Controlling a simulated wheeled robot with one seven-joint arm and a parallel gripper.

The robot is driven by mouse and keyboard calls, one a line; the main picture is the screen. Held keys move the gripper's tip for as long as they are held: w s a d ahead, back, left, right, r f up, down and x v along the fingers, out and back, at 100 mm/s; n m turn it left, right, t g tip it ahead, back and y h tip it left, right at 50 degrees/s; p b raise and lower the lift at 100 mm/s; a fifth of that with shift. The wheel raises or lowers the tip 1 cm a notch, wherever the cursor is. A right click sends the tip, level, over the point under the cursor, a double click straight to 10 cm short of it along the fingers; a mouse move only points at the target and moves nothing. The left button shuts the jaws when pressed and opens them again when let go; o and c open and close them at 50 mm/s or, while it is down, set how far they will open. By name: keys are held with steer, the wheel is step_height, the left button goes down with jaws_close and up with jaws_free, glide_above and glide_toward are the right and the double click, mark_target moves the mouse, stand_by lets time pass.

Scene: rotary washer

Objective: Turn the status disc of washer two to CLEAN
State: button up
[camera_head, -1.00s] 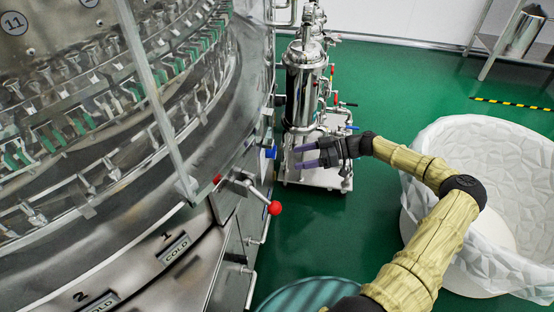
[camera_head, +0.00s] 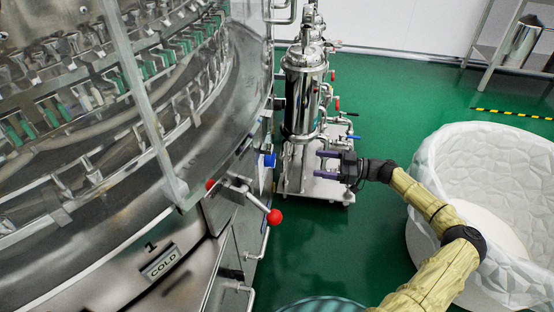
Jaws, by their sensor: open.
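The large stainless rotary washer (camera_head: 110,215) fills the left side of the head view. No status disc and no number 2 can be made out now. My gripper (camera_head: 318,164) is open and empty, its two purple fingers pointing left. In the picture it lies over the wheeled steel filter unit, right of the washer. I cannot tell its exact distance from either.
A red-knobbed lever (camera_head: 273,216) and a blue knob (camera_head: 269,160) stick out from the washer's right edge. The filter unit (camera_head: 303,90) stands behind my gripper. A white faceted tub (camera_head: 475,150) is at right.

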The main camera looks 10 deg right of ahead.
mark_target(271, 158)
steer(key=b+x, duration=0.4)
steer(key=x, duration=1.1)
steer(key=shift+a, duration=0.2)
steer(key=c, duration=1)
steer(key=shift+o, duration=0.2)
